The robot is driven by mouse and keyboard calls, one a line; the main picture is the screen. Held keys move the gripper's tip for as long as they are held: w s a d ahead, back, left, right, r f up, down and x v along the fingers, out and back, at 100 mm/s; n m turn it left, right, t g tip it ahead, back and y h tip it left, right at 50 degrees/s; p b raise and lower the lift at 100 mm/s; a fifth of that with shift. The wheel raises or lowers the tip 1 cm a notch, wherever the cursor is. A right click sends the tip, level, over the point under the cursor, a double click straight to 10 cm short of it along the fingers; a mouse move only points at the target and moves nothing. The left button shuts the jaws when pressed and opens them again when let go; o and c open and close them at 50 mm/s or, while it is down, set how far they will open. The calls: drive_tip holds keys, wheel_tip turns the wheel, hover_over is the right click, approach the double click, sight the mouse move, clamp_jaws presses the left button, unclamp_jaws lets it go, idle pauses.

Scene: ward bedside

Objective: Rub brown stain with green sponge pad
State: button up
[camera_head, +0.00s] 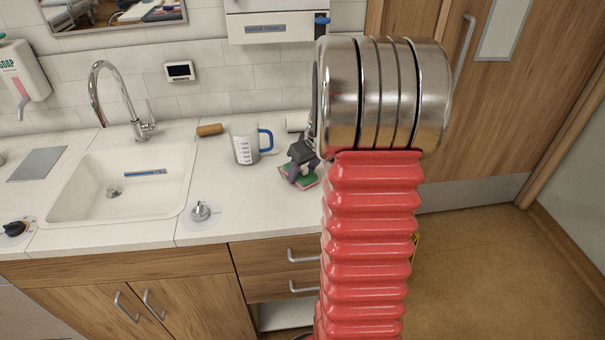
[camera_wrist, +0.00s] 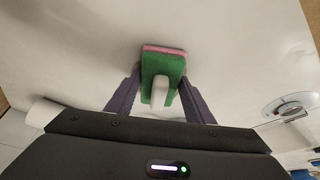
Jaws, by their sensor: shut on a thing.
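The green sponge pad (camera_wrist: 160,62) has a pink layer along its far edge and a pale upright grip in its middle. In the wrist view my gripper (camera_wrist: 160,84) has its purple fingers on both sides of it, shut on it. In the head view my gripper (camera_head: 299,168) is low over the white counter, partly behind my arm, and a bit of the green and pink pad (camera_head: 307,183) shows beneath it. The pad looks to be at the counter surface; I cannot tell whether it touches. I cannot make out the brown stain in either view.
A measuring jug (camera_head: 245,143) with a blue handle and a brown roll (camera_head: 210,129) stand behind left of my gripper. A white cylinder (camera_head: 297,121) is close behind it. A metal knob on a clear disc (camera_head: 201,212) is at the front. The sink (camera_head: 120,185) is left.

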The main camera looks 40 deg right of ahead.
drive_tip(key=shift+w, duration=0.1)
drive_tip(key=shift+w+d+f, duration=0.1)
drive_tip(key=shift+w+d, duration=0.45)
drive_tip(key=shift+w, duration=0.2)
drive_tip(key=shift+w+d+f, duration=0.1)
drive_tip(key=shift+w+d, duration=0.4)
drive_tip(key=shift+w, duration=0.2)
drive_tip(key=shift+w+d+r, duration=0.1)
drive_tip(key=shift+w+d, duration=0.45)
drive_tip(key=shift+w, duration=0.25)
drive_tip(key=shift+w+d+r, duration=0.1)
drive_tip(key=shift+w+d, duration=0.4)
drive_tip(key=shift+w, duration=0.25)
drive_tip(key=shift+w+a+f, duration=0.25)
drive_tip(key=shift+w+a, duration=0.25)
drive_tip(key=shift+a, duration=0.3)
